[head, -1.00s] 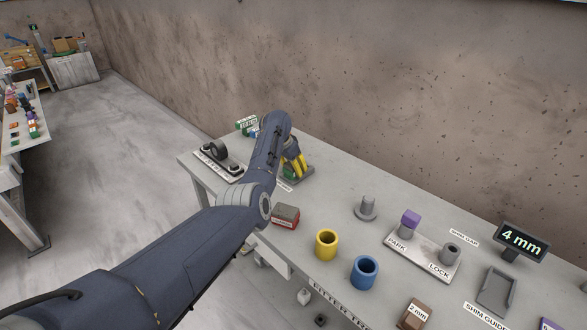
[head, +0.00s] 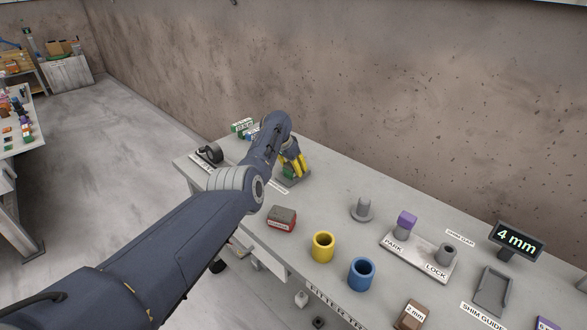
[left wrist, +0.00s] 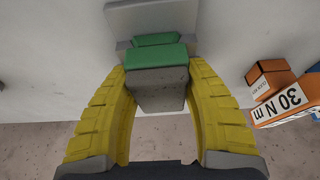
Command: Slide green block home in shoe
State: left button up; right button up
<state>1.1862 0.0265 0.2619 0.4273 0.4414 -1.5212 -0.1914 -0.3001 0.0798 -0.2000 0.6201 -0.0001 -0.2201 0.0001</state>
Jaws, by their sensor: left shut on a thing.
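The green block (left wrist: 155,56) has a grey, rough-topped part (left wrist: 158,86) on its near side in the left wrist view. In the head view the green block (head: 289,172) shows low between the yellow fingers. My left gripper (head: 293,164) is shut on the block, one curved yellow finger on each side; it also fills the left wrist view (left wrist: 158,95). A grey plate-like shoe (left wrist: 150,18) lies just beyond the block, and its edge shows under the gripper (head: 297,181). I cannot tell how far the block sits in it. My right gripper is not in view.
An orange and white box marked 30 N m (left wrist: 282,98) is right of the fingers in the left wrist view. A red-grey block (head: 281,219), a yellow cup (head: 323,247) and a blue cup (head: 362,273) stand nearer.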

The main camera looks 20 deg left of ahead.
pick_arm(q)
jog(key=shift+w, duration=0.1)
dwell(0.3)
jog(key=o, duration=1.4)
jog(key=shift+s+r, duration=0.2)
jog(key=shift+r, duration=0.35)
jog(key=v, duration=1.1)
jog(key=shift+a+f, duration=0.1)
